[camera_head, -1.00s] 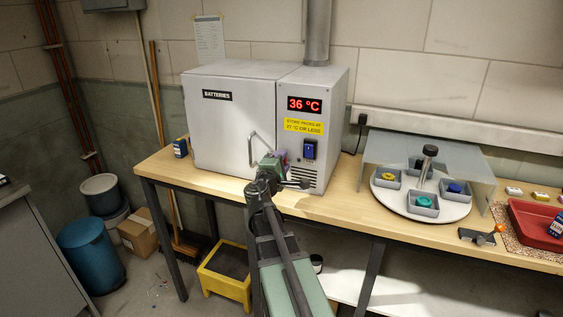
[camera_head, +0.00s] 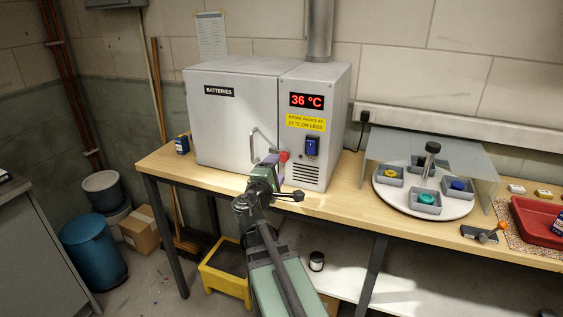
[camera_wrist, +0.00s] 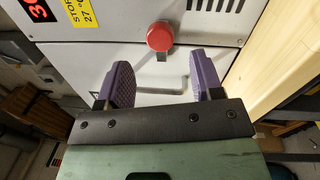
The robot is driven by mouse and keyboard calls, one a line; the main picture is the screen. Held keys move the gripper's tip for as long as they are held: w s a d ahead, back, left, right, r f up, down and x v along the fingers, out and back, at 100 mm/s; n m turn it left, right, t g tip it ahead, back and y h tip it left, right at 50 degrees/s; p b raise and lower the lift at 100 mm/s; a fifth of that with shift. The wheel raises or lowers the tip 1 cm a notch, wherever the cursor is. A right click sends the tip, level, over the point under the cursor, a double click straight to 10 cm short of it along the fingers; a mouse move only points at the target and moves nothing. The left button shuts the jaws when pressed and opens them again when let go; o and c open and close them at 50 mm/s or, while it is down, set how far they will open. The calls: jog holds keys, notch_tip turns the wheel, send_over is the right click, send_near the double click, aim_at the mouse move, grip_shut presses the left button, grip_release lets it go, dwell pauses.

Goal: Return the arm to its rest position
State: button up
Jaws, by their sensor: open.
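My gripper (camera_head: 272,160) is raised in front of the grey BATTERIES cabinet (camera_head: 235,115), near the door handle (camera_head: 254,145). In the wrist view its two purple fingers (camera_wrist: 164,78) stand apart with nothing held between them. A round red knob (camera_wrist: 160,36) shows just beyond the fingertips; it also appears in the head view (camera_head: 284,156), beside my gripper. The cabinet door looks shut, and its display (camera_head: 307,101) reads 36 °C. My green arm (camera_head: 275,285) reaches up from the bottom of the head view and hides part of the bench front.
The wooden bench (camera_head: 330,205) carries a round turntable (camera_head: 445,208) with several grey bins at the right. A red tray (camera_head: 535,222) and an orange-handled tool (camera_head: 485,235) lie farther right. A blue-labelled pack (camera_head: 182,145) stands left of the cabinet. A yellow crate (camera_head: 222,285) is below.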

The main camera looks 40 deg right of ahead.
jog(key=v, duration=0.4)
jog(key=s+a+f+m+g+y+p, duration=0.3)
jog(key=s+a+f+m+g+y, duration=0.25)
jog(key=f+m+g+y, duration=0.3)
jog(key=s+a+y+p, duration=0.2)
jog(key=a+y+p, duration=0.4)
jog(key=a, duration=1.5)
jog(key=shift+s+a+n+g+y+p, duration=0.25)
jog(key=shift+a+n+g+y+p, duration=0.1)
jog(key=shift+y, duration=0.7)
